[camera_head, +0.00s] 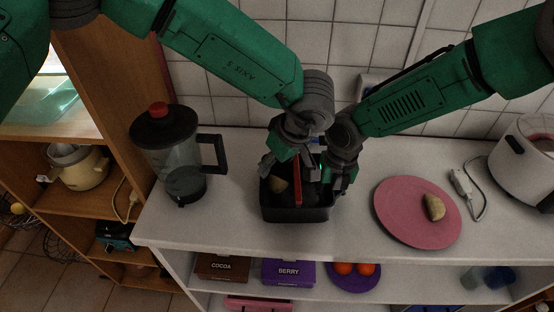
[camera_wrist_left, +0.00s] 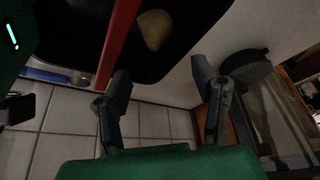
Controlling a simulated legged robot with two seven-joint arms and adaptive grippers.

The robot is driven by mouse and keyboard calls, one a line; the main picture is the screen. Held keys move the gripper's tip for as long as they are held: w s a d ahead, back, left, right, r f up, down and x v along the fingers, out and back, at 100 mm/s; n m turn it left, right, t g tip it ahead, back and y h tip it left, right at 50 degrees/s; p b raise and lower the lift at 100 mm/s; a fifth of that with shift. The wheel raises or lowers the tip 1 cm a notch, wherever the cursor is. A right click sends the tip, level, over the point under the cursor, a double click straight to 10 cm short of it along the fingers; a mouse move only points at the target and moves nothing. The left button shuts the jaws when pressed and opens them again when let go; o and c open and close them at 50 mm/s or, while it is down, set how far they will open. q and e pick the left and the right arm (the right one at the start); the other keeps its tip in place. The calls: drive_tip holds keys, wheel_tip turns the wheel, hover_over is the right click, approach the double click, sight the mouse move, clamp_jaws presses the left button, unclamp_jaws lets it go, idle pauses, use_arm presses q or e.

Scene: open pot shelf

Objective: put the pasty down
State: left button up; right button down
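A black bin (camera_head: 297,215) stands on the white counter, with a tan pasty (camera_head: 278,184) inside at its left. A red strip (camera_head: 296,192) crosses the bin beside the pasty; the left wrist view also shows the pasty (camera_wrist_left: 155,29) and strip (camera_wrist_left: 117,45). A second pasty (camera_head: 435,207) lies on the pink plate (camera_head: 400,215). My left gripper (camera_head: 282,168) is over the bin; its fingers stand apart with nothing between them in the left wrist view (camera_wrist_left: 162,85). My right gripper (camera_head: 338,182) is at the bin's right side; its fingertips are partly hidden.
A blender jug (camera_head: 180,160) with a red knob stands left on the counter. A white cooker (camera_head: 525,160) and a corded white device (camera_head: 460,183) are at the right. Boxes and a purple plate (camera_head: 354,278) sit on the shelf below. The counter's front left is clear.

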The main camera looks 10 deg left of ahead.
drive_tip(key=shift+f, duration=0.1)
use_arm(q)
drive_tip(key=shift+r, duration=0.3)
drive_tip(key=v, duration=1.2)
drive_tip(key=shift+r, duration=0.35)
use_arm(e)
drive_tip(key=shift+s, duration=0.1)
use_arm(q)
drive_tip(key=shift+w+d, duration=0.1)
use_arm(e)
drive_tip(key=c, duration=1.6)
unclamp_jaws()
drive_tip(key=shift+c, duration=0.2)
